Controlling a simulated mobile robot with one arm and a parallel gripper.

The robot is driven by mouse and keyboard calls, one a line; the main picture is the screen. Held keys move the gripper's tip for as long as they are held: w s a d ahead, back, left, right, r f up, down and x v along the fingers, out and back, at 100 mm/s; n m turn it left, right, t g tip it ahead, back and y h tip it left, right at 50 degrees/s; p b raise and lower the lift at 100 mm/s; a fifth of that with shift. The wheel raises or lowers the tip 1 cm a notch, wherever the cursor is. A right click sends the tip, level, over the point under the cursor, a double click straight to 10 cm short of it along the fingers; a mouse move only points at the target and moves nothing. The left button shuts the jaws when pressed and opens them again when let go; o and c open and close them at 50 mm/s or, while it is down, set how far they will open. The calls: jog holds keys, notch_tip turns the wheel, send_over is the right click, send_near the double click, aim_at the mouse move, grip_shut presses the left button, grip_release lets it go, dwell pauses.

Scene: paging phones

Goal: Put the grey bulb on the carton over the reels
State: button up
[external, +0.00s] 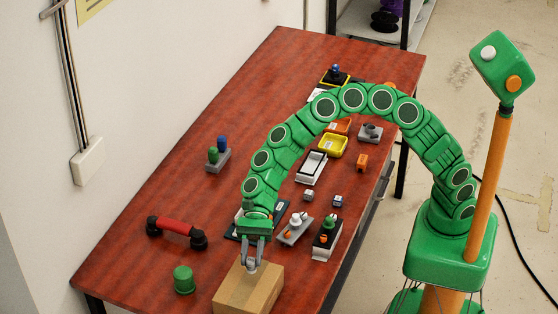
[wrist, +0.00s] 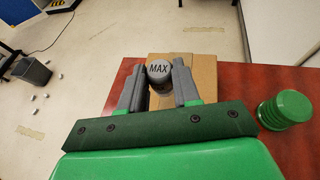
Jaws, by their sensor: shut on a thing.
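My gripper (external: 252,262) points down over the brown carton (external: 235,292) at the near end of the red table. It is shut on the grey bulb (wrist: 158,71), a round grey piece marked MAX, seen between the fingers in the wrist view. In the external view only a small part of the bulb shows below the fingertips, at the carton's top. I cannot tell whether it touches the carton. The carton also shows in the wrist view (wrist: 204,68), behind the bulb. Dark and purple reels (external: 384,21) sit on a shelf beyond the table's far end.
A green knobbed piece (external: 184,280) stands left of the carton. A red bar with black ends (external: 176,230) lies farther left. Several small devices, including a white-and-black one (external: 312,167) and a yellow tray (external: 332,146), stand along the table's right side.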

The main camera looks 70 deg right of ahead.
jog(key=shift+w+a+f, duration=0.35)
jog(key=shift+f, duration=1.8)
jog(key=shift+f, duration=0.15)
jog(key=o, duration=1)
jog(key=shift+o, duration=0.2)
jog(key=shift+w, duration=0.1)
jog(key=shift+w+d+r, duration=0.15)
jog(key=shift+d+r, duration=0.25)
jog(key=v, duration=1.1)
jog(key=shift+r, duration=0.1)
